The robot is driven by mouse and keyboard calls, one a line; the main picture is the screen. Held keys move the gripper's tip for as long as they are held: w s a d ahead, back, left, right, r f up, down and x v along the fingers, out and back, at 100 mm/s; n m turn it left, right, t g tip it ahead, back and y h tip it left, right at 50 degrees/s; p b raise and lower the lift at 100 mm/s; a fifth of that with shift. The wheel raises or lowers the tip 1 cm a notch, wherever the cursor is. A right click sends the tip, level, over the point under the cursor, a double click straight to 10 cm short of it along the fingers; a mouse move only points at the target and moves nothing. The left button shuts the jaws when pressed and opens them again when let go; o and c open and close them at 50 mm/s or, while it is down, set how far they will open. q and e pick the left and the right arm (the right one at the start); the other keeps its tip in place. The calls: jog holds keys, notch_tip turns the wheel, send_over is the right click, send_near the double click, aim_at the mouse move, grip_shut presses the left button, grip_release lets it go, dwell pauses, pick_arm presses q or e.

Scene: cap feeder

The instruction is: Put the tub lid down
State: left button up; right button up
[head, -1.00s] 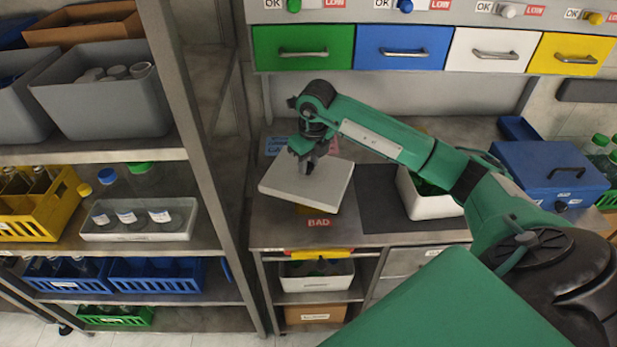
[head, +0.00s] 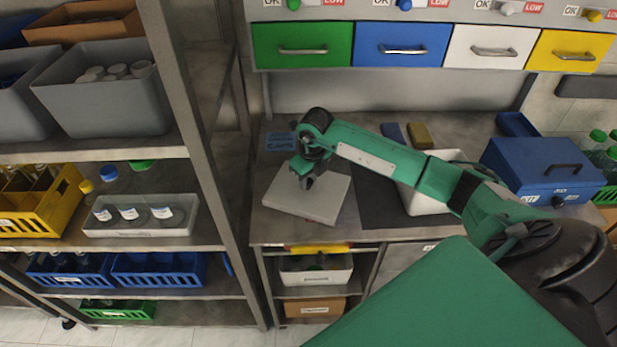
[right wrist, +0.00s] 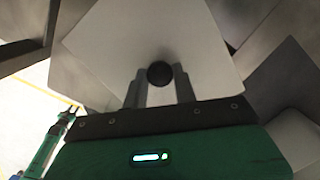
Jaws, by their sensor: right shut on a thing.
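The tub lid (head: 315,203) is a flat, pale grey square plate at the left end of the workbench in the head view. It looks level, at or very close to the bench top; I cannot tell whether it touches all along. My right gripper (head: 305,182) is above it, shut on its dark round knob. In the right wrist view the lid (right wrist: 150,40) fills the top, and the knob (right wrist: 160,74) sits between the two fingers of the gripper (right wrist: 160,88). The white tub (head: 415,200) stands to the right, partly hidden by my right arm.
The bench (head: 268,228) has a dark mat (head: 375,200) between lid and tub. A blue "caps" label (head: 281,141) lies behind the lid. A blue box (head: 535,165) stands at right. A shelf post (head: 200,150) rises close on the left. Coloured drawers (head: 403,45) hang above.

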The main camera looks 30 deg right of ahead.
aim_at(311, 183)
jog(key=shift+f, duration=0.25)
jog(key=o, duration=1)
jog(key=shift+r, duration=0.1)
jog(key=shift+r, duration=0.6)
jog(key=shift+s+d+r+b, duration=0.1)
jog(key=shift+s+r+b, duration=0.3)
jog(key=shift+r, duration=1.5)
jog(key=shift+s+a+r+b, duration=0.1)
jog(key=shift+r+b, duration=0.45)
jog(key=shift+r, duration=1.35)
jog(key=shift+s+d+r+b, duration=0.15)
jog(key=shift+r+b, duration=0.35)
jog(key=shift+r, duration=1.4)
jog(key=shift+s, duration=0.1)
